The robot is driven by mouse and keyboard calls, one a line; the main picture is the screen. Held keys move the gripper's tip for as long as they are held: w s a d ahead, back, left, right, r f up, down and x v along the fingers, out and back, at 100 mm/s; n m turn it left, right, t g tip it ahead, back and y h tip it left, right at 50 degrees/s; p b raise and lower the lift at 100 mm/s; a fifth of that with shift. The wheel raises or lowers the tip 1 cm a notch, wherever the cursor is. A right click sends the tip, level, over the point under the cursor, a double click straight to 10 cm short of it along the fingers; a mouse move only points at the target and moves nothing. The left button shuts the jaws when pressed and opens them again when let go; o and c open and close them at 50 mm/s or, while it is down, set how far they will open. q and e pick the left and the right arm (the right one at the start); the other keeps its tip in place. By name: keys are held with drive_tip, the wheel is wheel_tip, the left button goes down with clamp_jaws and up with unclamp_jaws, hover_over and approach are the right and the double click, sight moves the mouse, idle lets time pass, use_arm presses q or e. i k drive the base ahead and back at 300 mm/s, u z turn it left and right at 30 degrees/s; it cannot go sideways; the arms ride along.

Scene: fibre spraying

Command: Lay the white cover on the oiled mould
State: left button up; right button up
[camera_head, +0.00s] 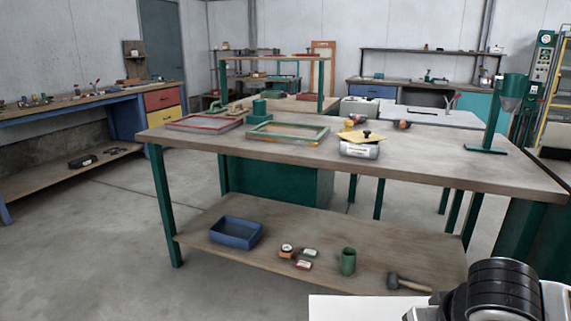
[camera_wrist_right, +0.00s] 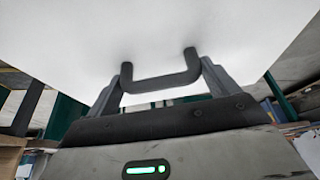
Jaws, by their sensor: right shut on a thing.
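The white cover (camera_wrist_right: 90,30) fills the top of the right wrist view. Its dark handle (camera_wrist_right: 162,83) sits between the fingers of my right gripper (camera_wrist_right: 165,76), which is shut on it. In the head view a flat white edge of the cover (camera_head: 350,308) shows at the bottom, beside my right arm, in front of the table and apart from it. A green-rimmed frame (camera_head: 288,140) and a red-rimmed frame (camera_head: 205,128) lie flat on the tabletop. I cannot tell which is the oiled mould. My left gripper is out of view.
The worktable (camera_head: 440,170) has bare room at its front and right. A labelled container (camera_head: 360,150), a yellow item (camera_head: 360,136) and a green stand (camera_head: 487,149) stand on it. The lower shelf holds a blue tray (camera_head: 235,233), green cup (camera_head: 348,261) and mallet (camera_head: 408,283).

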sight(290, 128)
drive_tip(key=u, duration=0.65)
drive_tip(key=i, duration=0.55)
drive_tip(key=u, duration=0.7)
drive_tip(key=i, duration=0.75)
drive_tip(key=z, duration=0.35)
